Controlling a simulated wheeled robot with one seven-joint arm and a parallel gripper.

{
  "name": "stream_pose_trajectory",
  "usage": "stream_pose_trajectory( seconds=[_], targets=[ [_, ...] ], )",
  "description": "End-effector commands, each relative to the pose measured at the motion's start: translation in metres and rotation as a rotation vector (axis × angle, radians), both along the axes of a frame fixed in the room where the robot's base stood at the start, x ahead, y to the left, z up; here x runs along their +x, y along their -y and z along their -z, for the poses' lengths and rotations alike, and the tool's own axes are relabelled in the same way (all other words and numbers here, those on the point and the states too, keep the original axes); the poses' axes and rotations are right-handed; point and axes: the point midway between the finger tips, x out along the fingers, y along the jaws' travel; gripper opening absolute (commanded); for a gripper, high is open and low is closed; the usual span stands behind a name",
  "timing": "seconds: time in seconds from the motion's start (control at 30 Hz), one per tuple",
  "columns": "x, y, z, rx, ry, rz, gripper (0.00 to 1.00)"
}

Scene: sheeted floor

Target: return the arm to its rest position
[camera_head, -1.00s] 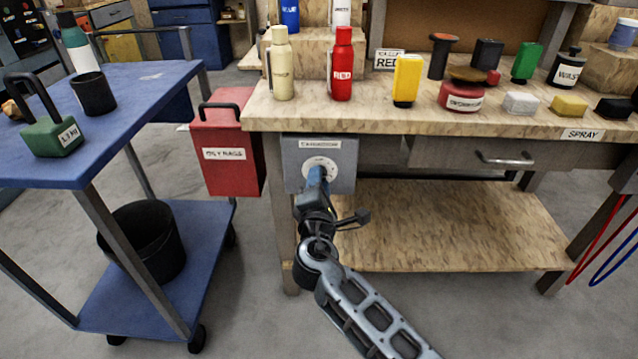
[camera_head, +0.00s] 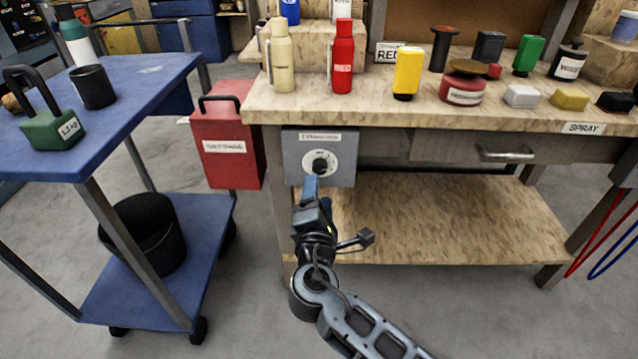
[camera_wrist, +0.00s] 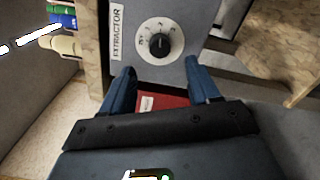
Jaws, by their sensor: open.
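My gripper (camera_head: 311,188) is in front of the grey extractor box (camera_head: 290,160) under the left end of the workbench, just below its dial. In the wrist view its two blue fingers (camera_wrist: 158,90) are spread apart with nothing between them. The black knob (camera_wrist: 159,44) on the white dial lies beyond the fingertips, apart from them. The knob (camera_head: 320,165) also shows in the head view, just above the fingers. My arm reaches up from the bottom of the head view.
A red bin (camera_head: 225,165) hangs left of the extractor box. A blue cart (camera_head: 150,80) stands at left. The workbench (camera_head: 360,108) carries bottles and several blocks. Its lower shelf (camera_head: 450,220) lies right of my arm. Open floor shows between cart and bench.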

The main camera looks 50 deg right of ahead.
Motion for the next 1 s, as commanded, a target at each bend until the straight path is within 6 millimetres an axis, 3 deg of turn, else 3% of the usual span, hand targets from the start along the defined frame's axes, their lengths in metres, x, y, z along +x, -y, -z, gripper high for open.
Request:
stream_pose_trajectory(
  seconds=[0.2, 0.77, 0.87, 1.0],
  targets=[
    [-0.008, -0.01, 0.0, 0.001, 0.0, 0.0, 0.61],
    [-0.009, -0.01, 0.001, 0.003, 0.0, -0.001, 0.61],
    [-0.016, -0.013, 0.01, 0.035, -0.003, -0.022, 0.61],
    [-0.043, -0.028, 0.04, 0.179, -0.003, -0.113, 0.61]
  ],
)
